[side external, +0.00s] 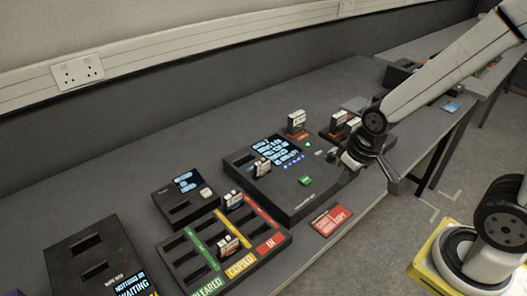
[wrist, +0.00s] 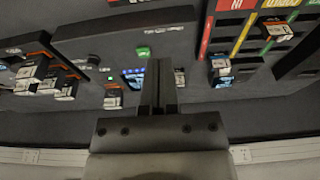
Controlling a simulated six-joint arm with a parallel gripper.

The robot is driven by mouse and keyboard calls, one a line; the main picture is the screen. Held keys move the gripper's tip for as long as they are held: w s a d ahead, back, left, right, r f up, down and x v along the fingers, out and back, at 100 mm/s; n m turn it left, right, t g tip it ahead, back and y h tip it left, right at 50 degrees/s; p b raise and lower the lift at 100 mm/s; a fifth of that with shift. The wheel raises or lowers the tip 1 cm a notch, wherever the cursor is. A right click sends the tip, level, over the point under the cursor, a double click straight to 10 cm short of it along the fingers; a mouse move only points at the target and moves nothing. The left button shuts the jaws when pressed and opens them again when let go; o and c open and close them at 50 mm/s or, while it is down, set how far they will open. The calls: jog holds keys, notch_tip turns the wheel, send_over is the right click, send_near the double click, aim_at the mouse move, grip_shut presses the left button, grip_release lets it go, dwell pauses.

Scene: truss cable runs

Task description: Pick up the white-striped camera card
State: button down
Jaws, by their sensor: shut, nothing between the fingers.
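Several small black-and-white camera cards stand upright in slots; I cannot tell which one is white-striped. In the side external view, one card (side external: 296,119) stands at the back of the large dark console (side external: 292,208). Another card (side external: 261,166) stands on its left part, and one (side external: 338,121) stands near my arm. Two more cards, the farther one (side external: 233,198) and the nearer one (side external: 228,243), stand in the sorting tray (side external: 187,285). My gripper (side external: 352,160) is above the console's right end. In the wrist view my gripper (wrist: 158,75) is shut and empty, with a card (wrist: 112,98) to its left.
The tray has green, yellow and red strips. A small dark box with a screen (side external: 187,181) is behind it. A red label card (side external: 331,219) lies at the table's front. A dark unit reading WAITING (side external: 97,258) is at left. The table behind is clear.

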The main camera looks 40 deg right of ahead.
jog(key=shift+c, duration=2.4)
grip_release()
jog(key=m+g+y, duration=0.3)
jog(key=m+y, duration=0.2)
jog(key=m, duration=1.3)
send_near(263, 159)
jog(key=x, duration=0.5)
jog(key=shift+s, duration=0.1)
jog(key=shift+h, duration=0.3)
jog(key=shift+x, duration=3.95)
